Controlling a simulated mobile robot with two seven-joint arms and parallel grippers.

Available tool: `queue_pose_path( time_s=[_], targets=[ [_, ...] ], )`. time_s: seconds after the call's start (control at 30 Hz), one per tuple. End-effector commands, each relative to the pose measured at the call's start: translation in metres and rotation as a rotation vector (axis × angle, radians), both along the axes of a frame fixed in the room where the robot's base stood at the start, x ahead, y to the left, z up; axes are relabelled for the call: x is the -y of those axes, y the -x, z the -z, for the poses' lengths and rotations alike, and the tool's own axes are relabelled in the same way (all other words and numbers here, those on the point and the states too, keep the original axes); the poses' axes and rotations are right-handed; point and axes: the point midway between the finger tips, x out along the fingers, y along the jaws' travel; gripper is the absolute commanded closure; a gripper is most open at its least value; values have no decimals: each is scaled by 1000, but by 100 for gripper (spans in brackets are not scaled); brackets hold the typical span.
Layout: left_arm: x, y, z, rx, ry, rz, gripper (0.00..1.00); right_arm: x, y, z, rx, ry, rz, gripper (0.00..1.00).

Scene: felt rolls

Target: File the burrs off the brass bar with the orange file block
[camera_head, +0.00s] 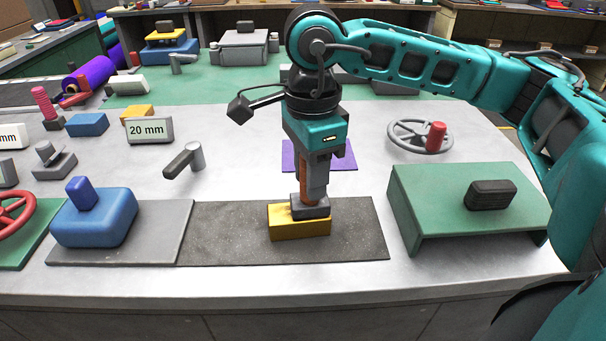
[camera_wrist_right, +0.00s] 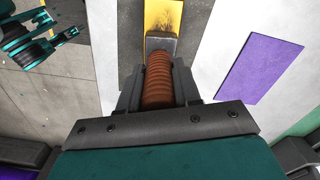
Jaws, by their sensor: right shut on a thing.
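The brass bar (camera_head: 290,230) is a yellow block lying on a dark speckled mat (camera_head: 225,235) at the front middle of the bench. My right gripper (camera_head: 312,185) points straight down, shut on the orange ribbed handle of the file block (camera_wrist_right: 160,80). The block's grey base (camera_head: 311,208) appears to rest on the right part of the bar's top. The bar's far end (camera_wrist_right: 165,14) shows beyond the base in the right wrist view, with dark specks on it. My left arm (camera_wrist_right: 28,38) shows small at that view's upper left; its finger state is unclear.
Left of the mat a blue block with a knob (camera_head: 95,220) stands on a grey plate. Right of it is a green stand (camera_head: 440,200) with a dark pad on top. A purple sheet (camera_head: 345,155) lies behind. A 20 mm sign (camera_head: 150,130) stands back left.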

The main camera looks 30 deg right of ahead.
Motion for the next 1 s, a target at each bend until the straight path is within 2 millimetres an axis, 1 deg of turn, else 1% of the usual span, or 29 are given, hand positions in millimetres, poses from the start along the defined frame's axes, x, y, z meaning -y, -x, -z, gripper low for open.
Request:
queue_pose_path(
  time_s=[0.27,0.7,0.83,1.0],
  targets=[
    [0,0,0,0,0,0,57,-1,0,0,0,0,-1,98],
    [0,0,5,0,0,0,57,-27,-13,2,-1,-1,-2,98],
    [0,0,5,0,0,0,57,-31,-15,2,0,-1,-1,98],
    [0,0,5,0,0,0,57,-32,-16,2,0,0,1,98]
  ],
)
